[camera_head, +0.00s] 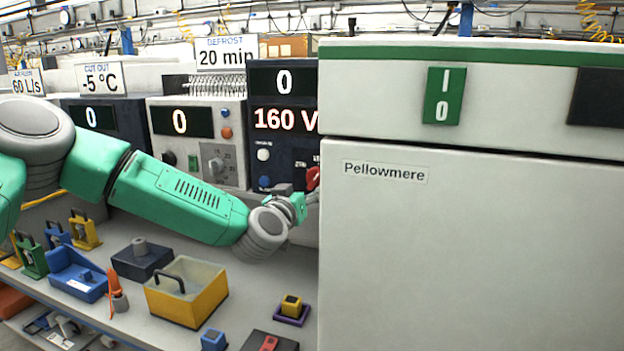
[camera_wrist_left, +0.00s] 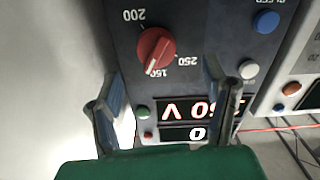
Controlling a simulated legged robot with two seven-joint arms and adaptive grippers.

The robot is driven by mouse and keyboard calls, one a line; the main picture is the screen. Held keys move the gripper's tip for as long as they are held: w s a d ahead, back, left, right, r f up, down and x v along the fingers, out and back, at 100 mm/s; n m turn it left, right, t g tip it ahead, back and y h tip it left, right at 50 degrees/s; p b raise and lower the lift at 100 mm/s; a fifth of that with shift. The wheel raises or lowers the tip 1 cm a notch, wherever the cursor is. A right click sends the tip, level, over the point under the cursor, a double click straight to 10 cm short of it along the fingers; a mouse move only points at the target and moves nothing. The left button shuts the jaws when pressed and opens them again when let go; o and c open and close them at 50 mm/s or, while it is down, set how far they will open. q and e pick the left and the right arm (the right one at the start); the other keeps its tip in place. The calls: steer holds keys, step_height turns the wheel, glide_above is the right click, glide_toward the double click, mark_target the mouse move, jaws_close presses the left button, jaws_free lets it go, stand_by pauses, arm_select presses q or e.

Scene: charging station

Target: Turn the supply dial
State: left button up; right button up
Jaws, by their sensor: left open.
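The supply dial is a red round knob with a pale pointer mark (camera_wrist_left: 155,48) on a dark panel, with a scale of 150, 200 and 250 around it. Its mark points near 150. In the head view only part of the red dial (camera_head: 313,178) shows, beside the white cabinet's edge. The supply's red display (camera_head: 286,120) reads 160 V. My left gripper (camera_head: 303,202) is in front of the supply panel. In the wrist view its fingers (camera_wrist_left: 162,78) are apart, short of the dial and with nothing held. My right gripper is out of view.
A white Pellowmere cabinet (camera_head: 470,240) fills the right side, close to my left gripper. Other panels, one with a grey knob (camera_head: 216,165), stand to the left. The bench below holds a yellow box (camera_head: 187,305), a blue tray (camera_head: 78,283) and small blocks.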

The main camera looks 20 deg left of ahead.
mark_target(314, 182)
arm_select(q)
steer(key=w, duration=0.3)
steer(key=w+d, duration=0.1)
steer(key=w, duration=0.2)
steer(key=shift+d+r+p, duration=0.1)
steer(key=shift+p, duration=0.3)
steer(key=shift+w, duration=0.2)
steer(key=shift+w+a, duration=0.1)
steer(key=shift+a, duration=0.35)
steer(key=c, duration=0.9)
steer(key=shift+d, duration=0.3)
steer(key=shift+c, duration=1.3)
